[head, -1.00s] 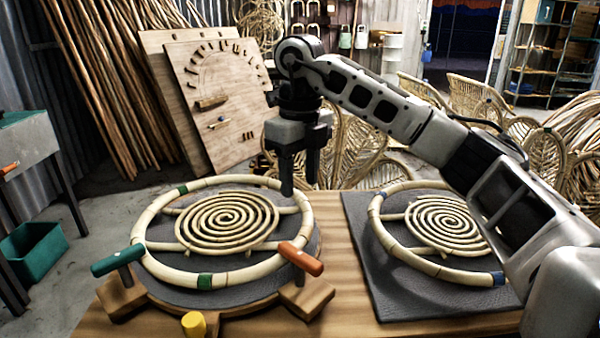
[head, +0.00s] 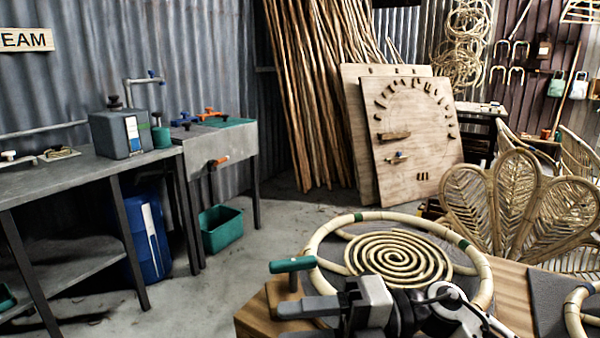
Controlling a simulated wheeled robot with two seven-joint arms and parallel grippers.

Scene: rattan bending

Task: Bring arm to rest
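My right gripper (head: 309,321) is at the bottom of the head view, in front of the near edge of a round rattan ring. It points left, with its two fingers apart and nothing visible between them. Its arm runs off to the lower right. The rattan ring (head: 327,237), with a spiral (head: 400,258) inside and green bands, lies on a round dark base on the wooden table (head: 517,297). The gripper and arm hide the ring's near part. A green-handled clamp (head: 293,265) stands at its left. My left gripper is not in view.
A second ring (head: 573,312) on a dark mat (head: 548,288) is cut off at the right edge. A grey workbench (head: 60,180) with a grey box (head: 117,135) stands at left. A green bin (head: 222,230) sits on the floor. A pegged board (head: 415,150) leans behind the table.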

